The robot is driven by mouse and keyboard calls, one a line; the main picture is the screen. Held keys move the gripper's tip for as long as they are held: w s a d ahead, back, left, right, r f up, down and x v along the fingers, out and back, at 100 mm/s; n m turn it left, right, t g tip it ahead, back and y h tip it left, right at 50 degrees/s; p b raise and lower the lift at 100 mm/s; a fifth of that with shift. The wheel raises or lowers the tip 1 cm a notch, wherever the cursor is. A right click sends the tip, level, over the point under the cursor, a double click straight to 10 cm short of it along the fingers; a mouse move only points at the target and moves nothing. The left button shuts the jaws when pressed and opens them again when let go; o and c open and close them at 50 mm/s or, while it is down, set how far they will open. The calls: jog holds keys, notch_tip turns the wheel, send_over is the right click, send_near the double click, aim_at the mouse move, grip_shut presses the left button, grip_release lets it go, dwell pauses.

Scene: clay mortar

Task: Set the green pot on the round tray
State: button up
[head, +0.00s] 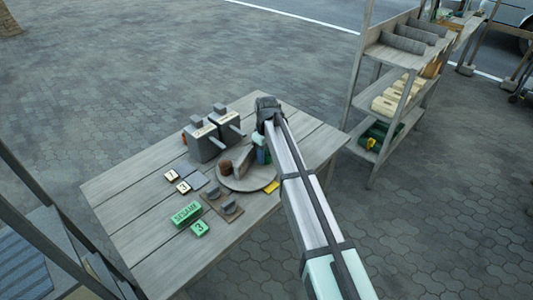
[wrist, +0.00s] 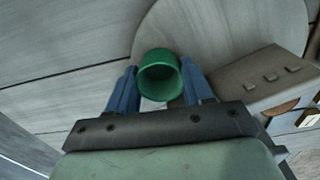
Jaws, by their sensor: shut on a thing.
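The green pot (wrist: 159,76) is between the two blue fingers of my gripper (wrist: 158,82) in the wrist view, its round open mouth toward the camera. My gripper is shut on it. The round tray (wrist: 228,28) fills the upper part of the wrist view, just beyond the pot. In the head view the round tray (head: 240,187) lies on the wooden table, and my gripper (head: 262,155) is over its far right part. The pot is mostly hidden there by the arm and fingers. I cannot tell whether the pot touches the tray.
A brown cup (head: 226,167) and a grey-brown block (head: 243,160) stand on the tray, left of my gripper. Two grey boxes with handles (head: 205,142) stand behind it.

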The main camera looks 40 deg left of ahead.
jog(key=shift+f, duration=0.15)
jog(key=o, duration=1)
notch_tip(320, 180, up, 12)
jog(key=shift+r, duration=0.15)
